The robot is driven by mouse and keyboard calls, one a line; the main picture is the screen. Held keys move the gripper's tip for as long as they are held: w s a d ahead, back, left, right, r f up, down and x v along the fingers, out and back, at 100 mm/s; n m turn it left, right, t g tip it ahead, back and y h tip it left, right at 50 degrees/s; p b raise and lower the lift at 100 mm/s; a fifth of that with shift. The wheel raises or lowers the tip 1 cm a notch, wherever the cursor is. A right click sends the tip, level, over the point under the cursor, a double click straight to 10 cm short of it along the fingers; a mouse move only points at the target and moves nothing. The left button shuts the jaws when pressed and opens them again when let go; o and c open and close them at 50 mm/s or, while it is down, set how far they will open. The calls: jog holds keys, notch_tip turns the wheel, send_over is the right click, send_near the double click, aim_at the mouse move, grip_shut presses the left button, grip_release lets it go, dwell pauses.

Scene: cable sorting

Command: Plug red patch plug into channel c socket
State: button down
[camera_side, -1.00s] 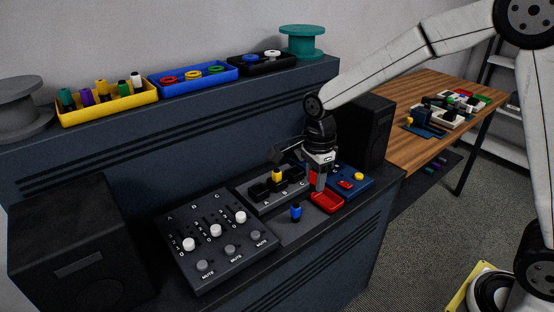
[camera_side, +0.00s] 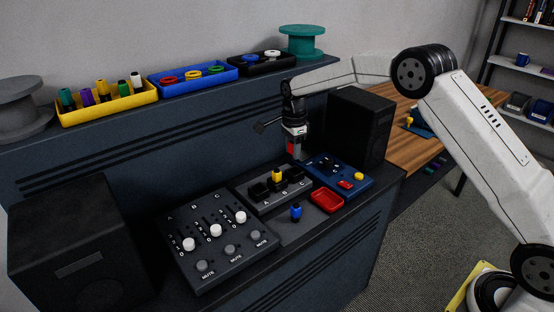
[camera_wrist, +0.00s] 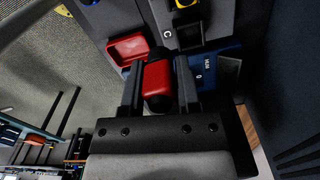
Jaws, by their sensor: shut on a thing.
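My gripper (camera_side: 294,148) is shut on the red patch plug (camera_side: 292,149) and holds it in the air above the back right of the grey A-B-C socket panel (camera_side: 262,200). In the wrist view the red plug (camera_wrist: 158,78) sits between the two fingers. The channel C socket (camera_side: 294,174) is at the panel's right end, below the plug and apart from it. The wrist view shows the C socket (camera_wrist: 190,37) beyond the fingertips, beside its C label. A yellow plug (camera_side: 276,175) stands in the middle socket. The plug's lower tip is hard to make out.
An empty red tray (camera_side: 327,201) lies right of the panel. A blue plug (camera_side: 296,212) stands in front. A blue panel (camera_side: 351,177) and black speaker (camera_side: 358,130) are at the right. A fader mixer (camera_side: 216,240) is at the left.

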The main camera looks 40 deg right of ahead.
send_near(295, 166)
jog(key=shift+s+a+f, duration=0.25)
jog(key=shift+s+a, duration=0.2)
jog(key=shift+s+a+f, duration=0.2)
jog(key=shift+s+a, duration=0.25)
jog(key=shift+f, duration=0.1)
jog(key=shift+f, duration=1.4)
jog(key=shift+f, duration=2)
dwell(1.0)
jog(key=shift+c, duration=1.2)
grip_release()
jog(key=shift+s+f, duration=0.1)
jog(key=shift+o, duration=1.2)
jog(key=shift+s+f, duration=0.1)
